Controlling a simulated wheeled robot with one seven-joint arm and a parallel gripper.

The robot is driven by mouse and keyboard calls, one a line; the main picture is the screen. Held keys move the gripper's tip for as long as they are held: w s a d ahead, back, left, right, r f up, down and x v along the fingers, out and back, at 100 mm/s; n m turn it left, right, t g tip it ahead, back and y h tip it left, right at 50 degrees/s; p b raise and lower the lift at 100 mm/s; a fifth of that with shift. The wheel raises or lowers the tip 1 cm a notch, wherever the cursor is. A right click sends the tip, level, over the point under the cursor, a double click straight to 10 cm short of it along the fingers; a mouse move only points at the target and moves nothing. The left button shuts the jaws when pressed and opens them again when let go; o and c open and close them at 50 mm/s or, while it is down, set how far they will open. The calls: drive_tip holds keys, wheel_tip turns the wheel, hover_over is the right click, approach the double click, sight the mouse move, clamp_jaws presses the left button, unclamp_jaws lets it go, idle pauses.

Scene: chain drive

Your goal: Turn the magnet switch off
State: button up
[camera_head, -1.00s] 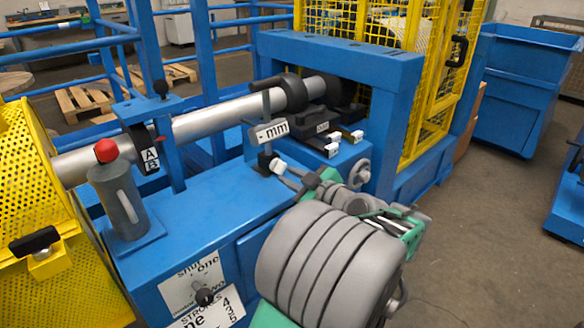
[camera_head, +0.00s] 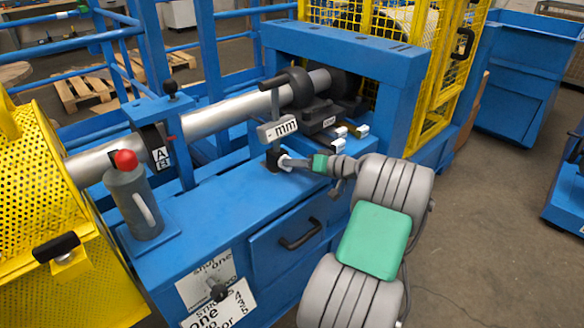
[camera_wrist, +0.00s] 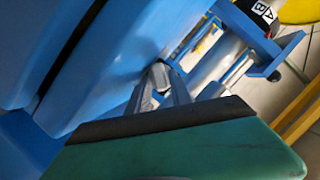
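A small gauge marked "- mm" (camera_head: 277,130) stands on a post above a dark block (camera_head: 273,158) on the blue machine bench. This block looks like a magnet base, and a small pale knob (camera_head: 285,162) on its near side looks like its switch. My gripper (camera_head: 294,164) points left at this knob, with its fingertips at or very close to it. In the wrist view, my grey fingers (camera_wrist: 162,88) run close together toward a blue surface, with a pale piece near their tips. I cannot tell whether they touch or hold the knob.
A steel shaft (camera_head: 215,118) runs behind the gauge. A red-topped grey cylinder (camera_head: 140,200) stands on the bench at left. A blue frame (camera_head: 345,50) rises behind, and open floor (camera_head: 480,240) lies right.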

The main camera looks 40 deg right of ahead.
drive_tip(key=shift+w, duration=0.1)
clamp_jaws()
idle(0.3)
